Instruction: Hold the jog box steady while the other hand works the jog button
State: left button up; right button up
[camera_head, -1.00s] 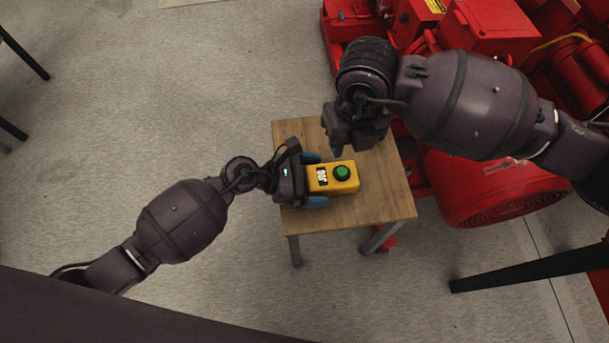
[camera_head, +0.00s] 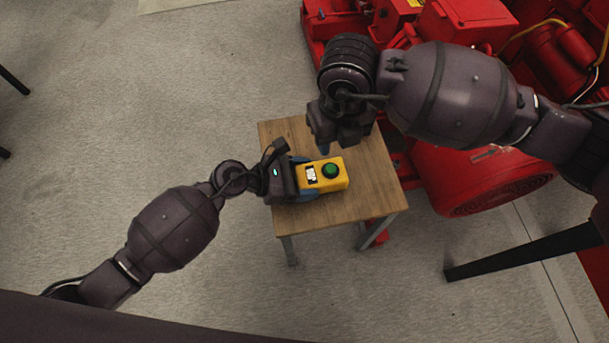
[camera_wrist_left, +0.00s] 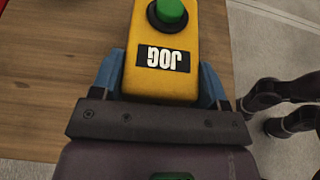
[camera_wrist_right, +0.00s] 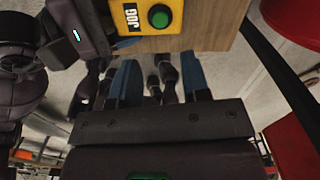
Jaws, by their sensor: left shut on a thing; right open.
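The yellow jog box (camera_head: 338,183) lies on the small wooden table, its green button (camera_head: 331,170) facing up. My left gripper (camera_head: 303,179) is shut on the near end of the box. In the left wrist view its blue fingers (camera_wrist_left: 165,85) press both sides of the jog box (camera_wrist_left: 181,48), beside the JOG label (camera_wrist_left: 163,55). My right gripper (camera_head: 324,148) hangs above the table, just beyond the box in the head view. In the right wrist view its blue fingers (camera_wrist_right: 160,85) are apart and empty, with the jog box (camera_wrist_right: 150,14) and green button (camera_wrist_right: 159,16) ahead.
The wooden table (camera_head: 370,185) has bare top to the right of the box. Red pump machinery (camera_head: 480,190) stands close behind and right of the table. A dark beam (camera_head: 520,252) lies at right. Grey floor is open at left.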

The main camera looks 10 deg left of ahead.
grip_shut()
dwell(1.6)
